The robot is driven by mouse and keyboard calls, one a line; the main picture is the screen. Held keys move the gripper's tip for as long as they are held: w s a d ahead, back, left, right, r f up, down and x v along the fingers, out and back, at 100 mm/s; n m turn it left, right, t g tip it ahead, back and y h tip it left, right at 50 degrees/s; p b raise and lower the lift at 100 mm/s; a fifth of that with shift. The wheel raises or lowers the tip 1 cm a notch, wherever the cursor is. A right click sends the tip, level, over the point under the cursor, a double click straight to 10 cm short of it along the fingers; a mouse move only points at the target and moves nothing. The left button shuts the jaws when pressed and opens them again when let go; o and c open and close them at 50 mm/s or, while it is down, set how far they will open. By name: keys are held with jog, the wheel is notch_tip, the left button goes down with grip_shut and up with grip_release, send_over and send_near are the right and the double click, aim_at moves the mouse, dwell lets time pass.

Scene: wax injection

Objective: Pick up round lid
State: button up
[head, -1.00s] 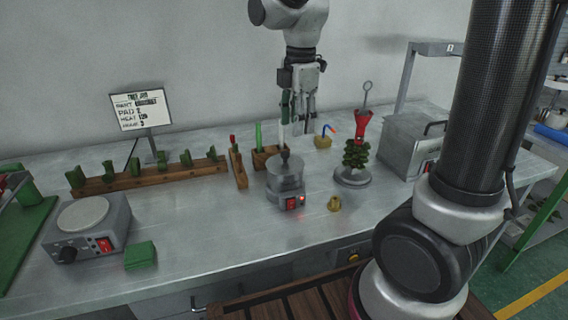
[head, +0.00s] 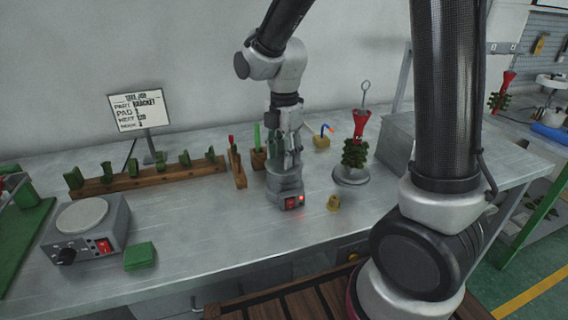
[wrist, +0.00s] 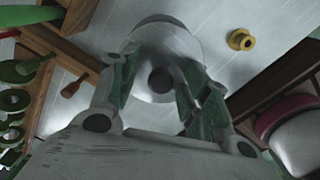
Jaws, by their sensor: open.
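The round lid (head: 286,183) is grey metal and sits on top of the small wax pot (head: 287,200), which has a red switch and a lit red lamp. My gripper (head: 287,163) points down directly over the lid. In the wrist view the lid (wrist: 163,32) shows as a pale disc with its dark knob (wrist: 160,80) between my two green-padded fingers. The fingers are open and apart on both sides of the knob. In the head view the knob is hidden by the gripper, and I cannot tell whether a finger touches it.
Wooden racks (head: 150,178) hold green pieces at the left. A hot plate (head: 85,235) stands front left. The front middle bench is clear.

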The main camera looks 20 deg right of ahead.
grip_shut()
